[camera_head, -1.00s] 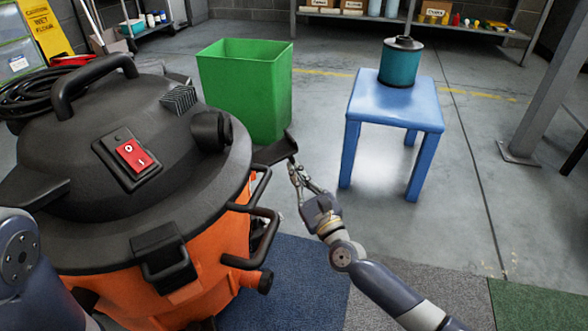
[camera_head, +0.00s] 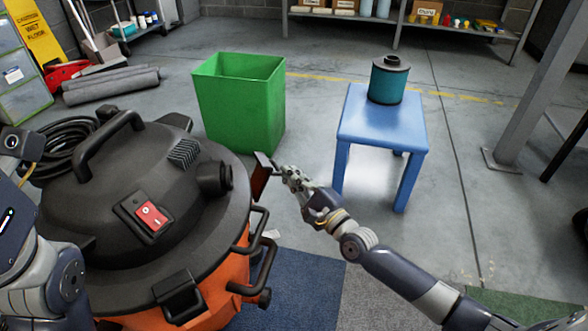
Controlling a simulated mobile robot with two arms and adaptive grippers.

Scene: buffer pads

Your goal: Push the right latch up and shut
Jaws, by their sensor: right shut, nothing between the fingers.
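The orange shop vacuum (camera_head: 225,285) with its black lid (camera_head: 100,210) stands at the left. Its right latch (camera_head: 262,176) is a dark flap at the lid's right rim. It stands steeply tilted, with a gap to the lid showing. My right gripper (camera_head: 281,172) is shut and empty, just right of the latch. Its fingertips are at the flap's outer side, touching or nearly so; I cannot tell which. The front latch (camera_head: 178,295) lies against the lid's front edge. My left arm shows at the left edge, but its gripper is out of view.
A green bin (camera_head: 240,108) stands behind the latch. A blue stool (camera_head: 382,125) with a teal filter (camera_head: 388,80) on it stands to the right, behind my right arm. Black tube handles (camera_head: 258,260) stick out below the latch. Grey floor lies open between bin and stool.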

